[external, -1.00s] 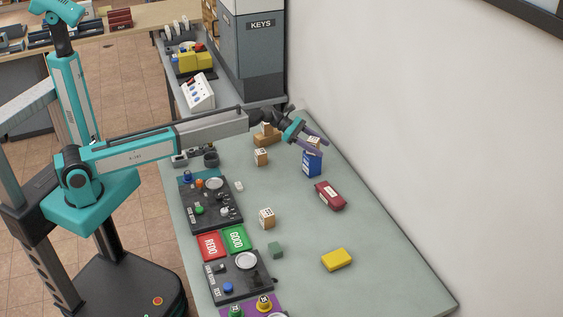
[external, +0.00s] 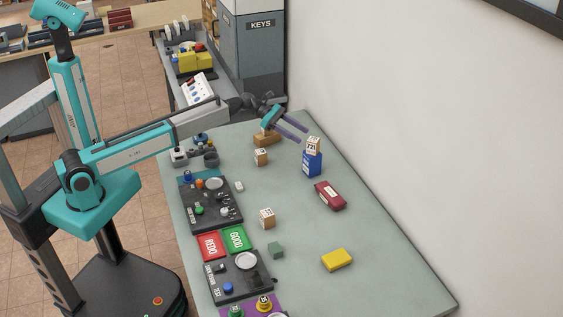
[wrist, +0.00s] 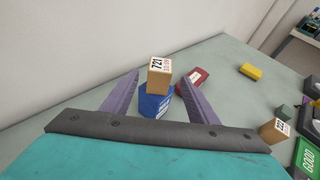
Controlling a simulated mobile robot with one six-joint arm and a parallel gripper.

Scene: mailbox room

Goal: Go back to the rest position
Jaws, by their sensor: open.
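My gripper (external: 290,132) is open and empty above the far part of the table, with its two purple fingers apart. In the wrist view my gripper (wrist: 158,98) has nothing between its fingers. A small cardboard cube marked 721 (external: 313,145) sits on top of a blue box (external: 312,164), just right of the fingertips. In the wrist view the 721 cube (wrist: 160,74) and the blue box (wrist: 155,105) appear beyond the gripper, apart from it.
A dark red box (external: 330,195) and a yellow block (external: 337,260) lie on the table (external: 390,270). Two other cardboard cubes (external: 261,157) (external: 267,217) stand left of them. A black control panel (external: 210,205) and red and green pads (external: 235,238) line the left edge. The wall closes the right side.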

